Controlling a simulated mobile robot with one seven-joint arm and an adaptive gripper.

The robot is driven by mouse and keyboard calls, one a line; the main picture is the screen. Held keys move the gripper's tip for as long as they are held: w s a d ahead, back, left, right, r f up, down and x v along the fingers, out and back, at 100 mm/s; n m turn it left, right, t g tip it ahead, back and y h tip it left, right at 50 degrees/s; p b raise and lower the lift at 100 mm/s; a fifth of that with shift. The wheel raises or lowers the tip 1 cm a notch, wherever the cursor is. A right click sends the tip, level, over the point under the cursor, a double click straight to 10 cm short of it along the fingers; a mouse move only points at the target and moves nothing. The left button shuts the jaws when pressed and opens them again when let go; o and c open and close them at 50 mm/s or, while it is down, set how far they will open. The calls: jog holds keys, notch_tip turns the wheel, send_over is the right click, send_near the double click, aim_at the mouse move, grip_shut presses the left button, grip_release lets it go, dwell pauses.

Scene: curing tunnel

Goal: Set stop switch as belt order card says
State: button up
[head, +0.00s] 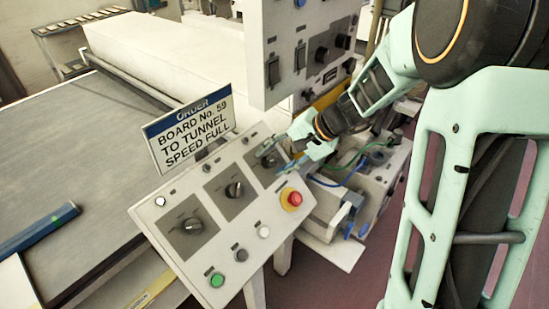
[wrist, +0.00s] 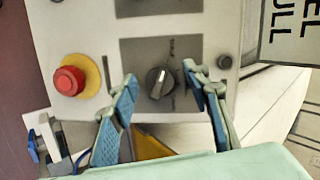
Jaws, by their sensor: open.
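The order card (head: 190,128) stands behind the sloped control panel (head: 165,252) and reads "BOARD No. 59 TO TUNNEL SPEED FULL". The panel has three black rotary switches on grey plates: a near-left one (head: 193,225), a middle one (head: 234,189) and a far-right one partly hidden by my gripper (head: 280,156). The wrist view shows a rotary switch (wrist: 160,84) with a pale pointer line, roughly upright in the picture. My gripper (wrist: 161,76) is open, its blue-padded fingers on either side of this switch with gaps visible. The switch labels are too small to read.
A red mushroom button (head: 295,198) on a yellow ring sits close to my gripper; it also shows in the wrist view (wrist: 69,80). A green button (head: 217,280) is at the panel's front. A grey upright cabinet (head: 300,50) with switches stands behind. The belt (head: 70,130) lies left.

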jog(key=shift+c, duration=0.4)
jog(key=c, duration=1.1)
jog(key=m+b, duration=0.1)
jog(key=m, duration=0.1)
jog(key=shift+f+m+b, duration=0.1)
jog(key=shift+m+b, duration=0.3)
jog(key=m+y+b, duration=0.1)
jog(key=m, duration=0.4)
jog(key=shift+t+b, duration=0.4)
jog(key=m, duration=0.5)
jog(key=shift+t+y, duration=0.4)
jog(key=m+t, duration=0.1)
jog(key=m, duration=0.4)
jog(key=shift+d, duration=0.1)
jog(key=shift+m, duration=0.3)
